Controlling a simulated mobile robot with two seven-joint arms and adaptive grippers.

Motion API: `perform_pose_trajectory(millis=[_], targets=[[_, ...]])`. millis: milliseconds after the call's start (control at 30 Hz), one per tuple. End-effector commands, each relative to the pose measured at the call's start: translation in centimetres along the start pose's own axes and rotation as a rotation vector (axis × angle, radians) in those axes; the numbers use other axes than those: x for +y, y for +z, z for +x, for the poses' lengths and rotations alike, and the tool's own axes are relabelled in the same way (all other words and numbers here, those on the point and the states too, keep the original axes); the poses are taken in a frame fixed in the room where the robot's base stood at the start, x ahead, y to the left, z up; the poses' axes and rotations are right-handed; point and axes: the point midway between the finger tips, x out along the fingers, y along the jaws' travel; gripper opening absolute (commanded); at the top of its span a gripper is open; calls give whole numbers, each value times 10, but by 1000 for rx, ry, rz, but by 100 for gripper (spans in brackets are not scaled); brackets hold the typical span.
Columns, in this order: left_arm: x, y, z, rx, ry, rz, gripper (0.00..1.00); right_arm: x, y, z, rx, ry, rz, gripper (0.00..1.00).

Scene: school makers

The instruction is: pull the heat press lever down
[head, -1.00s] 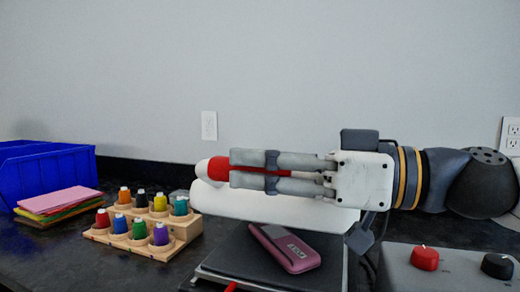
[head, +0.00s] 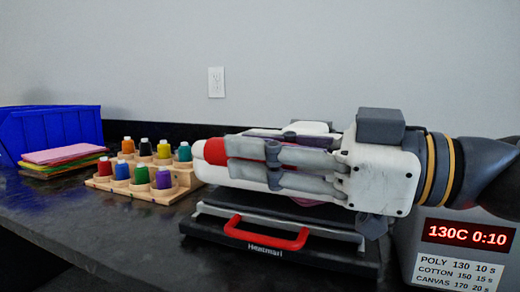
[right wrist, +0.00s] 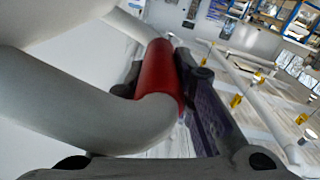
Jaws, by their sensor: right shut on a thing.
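The heat press (head: 275,262) stands on the dark counter, with a red front handle (head: 268,235) on its black base. The lever's red grip (head: 214,151) shows at the tips of my right gripper (head: 228,159), which is shut on it. In the right wrist view the red grip (right wrist: 158,72) lies between the fingers (right wrist: 160,78), on a curved pale lever bar (right wrist: 75,100). The gripper and arm reach in from the right, above the base, and hide much of the press. My left gripper is not in view.
A control box (head: 405,235) at the right has a red display (head: 468,235) reading 130C 0:10. A wooden rack (head: 103,183) of colored thread spools stands to the left. Colored sheets (head: 62,154) lie near a blue bin (head: 50,128). The counter (head: 90,225) at front left is clear.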

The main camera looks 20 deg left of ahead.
Motion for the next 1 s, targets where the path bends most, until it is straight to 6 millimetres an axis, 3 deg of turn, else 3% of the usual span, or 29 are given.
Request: perform_pose_trajectory(millis=[33,67,133,167,633,767,1000], targets=[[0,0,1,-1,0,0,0,-5,16,1,-22,-18,22,0],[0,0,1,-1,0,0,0,-6,16,1,-22,-19,22,24],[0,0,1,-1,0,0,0,-6,16,1,-22,-20,23,40],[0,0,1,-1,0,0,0,-6,16,1,-22,-21,23,42],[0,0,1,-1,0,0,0,-6,16,-2,-21,-21,26,42],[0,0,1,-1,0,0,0,-5,14,-30,-19,-13,24,42],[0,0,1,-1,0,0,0,-3,9,-94,-13,-4,15,42]])
